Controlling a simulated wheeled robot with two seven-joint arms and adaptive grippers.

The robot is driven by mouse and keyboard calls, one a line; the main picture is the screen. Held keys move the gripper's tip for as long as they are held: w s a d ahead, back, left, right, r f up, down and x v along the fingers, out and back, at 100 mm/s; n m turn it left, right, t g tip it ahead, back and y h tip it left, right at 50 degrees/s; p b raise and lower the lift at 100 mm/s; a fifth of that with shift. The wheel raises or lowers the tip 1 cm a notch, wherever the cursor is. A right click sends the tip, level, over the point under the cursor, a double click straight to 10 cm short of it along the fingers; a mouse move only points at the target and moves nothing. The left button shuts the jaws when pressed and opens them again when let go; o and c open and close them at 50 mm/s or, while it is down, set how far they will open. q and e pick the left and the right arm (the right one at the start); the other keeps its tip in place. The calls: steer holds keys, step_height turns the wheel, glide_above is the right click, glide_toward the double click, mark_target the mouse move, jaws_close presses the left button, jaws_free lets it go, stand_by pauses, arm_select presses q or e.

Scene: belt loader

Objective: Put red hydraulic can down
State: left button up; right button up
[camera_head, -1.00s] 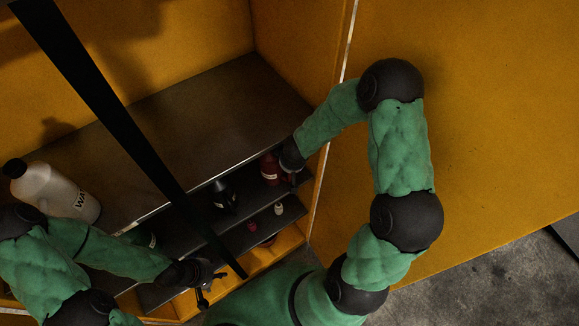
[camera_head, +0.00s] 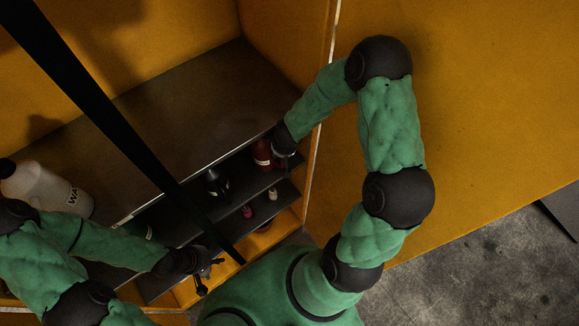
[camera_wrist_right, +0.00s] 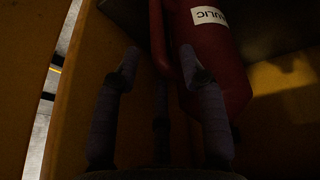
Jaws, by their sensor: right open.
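The red hydraulic can (camera_head: 262,153) is at the right end of the shelf opening, just under the top board. In the right wrist view its body (camera_wrist_right: 218,55) fills the upper right, with a white label partly reading "ULIC". Its red handle (camera_wrist_right: 157,35) comes down near the fingertips. My right gripper (camera_wrist_right: 161,65) is open, its fingers apart around the handle area; I see no firm grip. In the head view it is mostly hidden beside the can. Whether the can's base rests on the shelf is hidden. My left gripper (camera_head: 211,275) is open and empty in front of the lower shelves.
A white jug (camera_head: 45,190) stands at the left on the top board (camera_head: 190,110). A black bottle (camera_head: 217,184) and small items (camera_head: 247,211) sit on lower shelves. A dark post (camera_head: 100,95) crosses the front. An orange wall (camera_head: 480,120) stands close on the right.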

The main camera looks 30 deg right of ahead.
steer(key=s+a+r, duration=0.2)
steer(key=s+a, duration=0.2)
steer(key=s, duration=0.8)
steer(key=s+a+f+m+g+y, duration=0.1)
steer(key=s+a+f+y, duration=0.1)
steer(key=a+f, duration=0.4)
steer(key=s+a+f+m+g+y, duration=0.2)
steer(key=a+f+y, duration=0.1)
steer(key=a+f, duration=0.3)
steer(key=shift+s+a+f+m, duration=0.3)
steer(key=shift+s+a+f, duration=0.1)
steer(key=shift+a, duration=0.65)
steer(key=shift+s, duration=0.1)
